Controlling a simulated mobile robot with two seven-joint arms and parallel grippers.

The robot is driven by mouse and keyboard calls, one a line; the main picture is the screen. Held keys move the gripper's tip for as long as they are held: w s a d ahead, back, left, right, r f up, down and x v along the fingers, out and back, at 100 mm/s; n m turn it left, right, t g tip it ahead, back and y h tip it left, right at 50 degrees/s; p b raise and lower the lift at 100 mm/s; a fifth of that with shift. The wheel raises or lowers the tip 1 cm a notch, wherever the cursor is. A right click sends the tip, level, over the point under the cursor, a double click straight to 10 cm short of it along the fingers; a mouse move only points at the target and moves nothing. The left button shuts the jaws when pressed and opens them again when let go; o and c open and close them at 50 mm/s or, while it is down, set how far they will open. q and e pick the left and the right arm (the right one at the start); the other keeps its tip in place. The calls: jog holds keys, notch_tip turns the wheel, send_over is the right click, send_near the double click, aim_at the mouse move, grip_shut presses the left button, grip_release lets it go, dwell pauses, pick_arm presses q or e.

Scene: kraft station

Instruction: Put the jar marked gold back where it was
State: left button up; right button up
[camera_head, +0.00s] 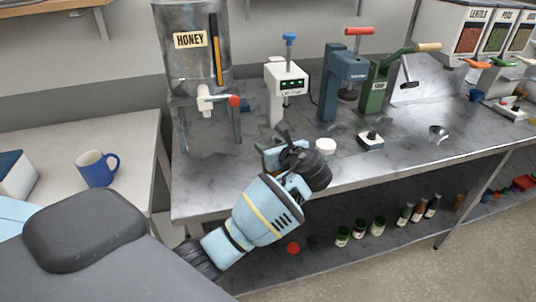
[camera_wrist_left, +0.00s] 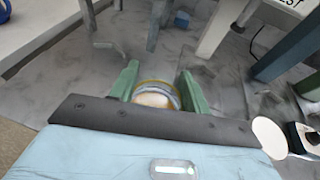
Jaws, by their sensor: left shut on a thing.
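My left gripper (camera_head: 272,152) is over the front left part of the steel bench, below the honey tank. In the left wrist view its two green fingers (camera_wrist_left: 158,86) are shut on a small round jar (camera_wrist_left: 156,98) with a pale top and a yellowish band. The jar's marking cannot be read, and my gripper and wrist hide it in the head view. Whether the jar touches the bench top is not clear. My right gripper is not in view.
A honey tank (camera_head: 190,60) with a red-handled tap stands behind the gripper. A white disc (camera_head: 326,146) lies just right of it. A white device (camera_head: 286,80), a blue press (camera_head: 342,80) and a green press (camera_head: 376,88) stand behind. Several jars (camera_head: 360,228) stand on the lower shelf.

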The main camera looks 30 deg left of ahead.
pick_arm(q)
jog(key=f, duration=0.1)
jog(key=a+f, duration=0.1)
jog(key=f, duration=0.1)
jog(key=shift+f+b, duration=0.3)
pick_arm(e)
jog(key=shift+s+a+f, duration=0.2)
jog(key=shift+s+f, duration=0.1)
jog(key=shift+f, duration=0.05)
pick_arm(q)
jog(key=o, duration=1.3)
jog(key=shift+o, duration=0.2)
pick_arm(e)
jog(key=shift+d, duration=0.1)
pick_arm(q)
jog(key=shift+s+d+r, duration=0.2)
jog(key=shift+d, duration=0.2)
jog(key=p+v, duration=0.1)
jog(key=v, duration=1)
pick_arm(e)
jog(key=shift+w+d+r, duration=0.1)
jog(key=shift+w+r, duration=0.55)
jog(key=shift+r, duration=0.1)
